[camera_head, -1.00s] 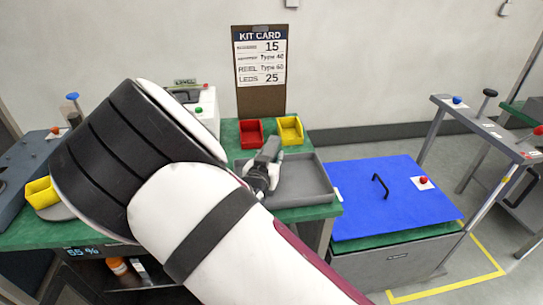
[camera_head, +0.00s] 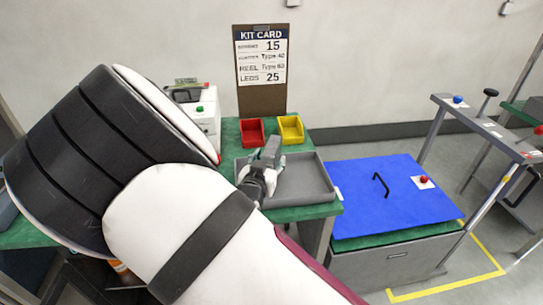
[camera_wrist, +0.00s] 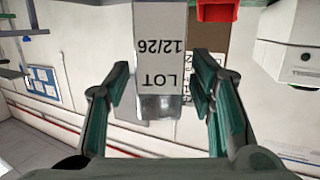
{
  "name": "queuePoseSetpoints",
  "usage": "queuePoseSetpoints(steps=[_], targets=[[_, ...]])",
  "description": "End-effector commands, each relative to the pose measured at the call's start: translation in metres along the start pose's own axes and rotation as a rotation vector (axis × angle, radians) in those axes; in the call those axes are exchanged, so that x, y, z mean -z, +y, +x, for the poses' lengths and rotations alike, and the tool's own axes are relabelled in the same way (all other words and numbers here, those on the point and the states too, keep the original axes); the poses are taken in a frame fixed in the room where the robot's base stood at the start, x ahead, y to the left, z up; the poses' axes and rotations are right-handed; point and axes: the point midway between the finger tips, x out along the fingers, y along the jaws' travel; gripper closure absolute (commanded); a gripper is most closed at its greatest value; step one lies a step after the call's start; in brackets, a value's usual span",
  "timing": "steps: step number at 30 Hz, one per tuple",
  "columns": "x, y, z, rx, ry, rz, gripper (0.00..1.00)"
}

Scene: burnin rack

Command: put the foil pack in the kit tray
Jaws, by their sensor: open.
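The foil pack (camera_wrist: 160,45) fills the upper middle of the wrist view, a pale face with an upside-down "LOT 12/26" label and a silvery end. My gripper (camera_wrist: 162,70) is open, with one finger on each side of the pack and a visible gap to each. In the head view my gripper (camera_head: 262,172) is over the left part of the grey kit tray (camera_head: 315,192). The pack is hard to tell from the fingers there, and I cannot tell whether it touches the tray floor.
A red bin (camera_head: 252,132) and a yellow bin (camera_head: 290,129) stand just behind the tray. The kit card board (camera_head: 261,98) rises behind them. A white box (camera_head: 203,112) stands left. The tray's right part is clear.

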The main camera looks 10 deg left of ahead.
Motion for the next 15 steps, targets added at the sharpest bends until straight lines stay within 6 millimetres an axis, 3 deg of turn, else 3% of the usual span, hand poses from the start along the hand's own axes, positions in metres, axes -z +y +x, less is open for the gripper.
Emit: queuePoseSetpoints(steps=[7,15], targets=[[0.0,-0.001,-0.052,0.003,-0.002,0.0,0.5],[0.0,0.0,-0.079,0.0,0.0,0.001,0.5]])
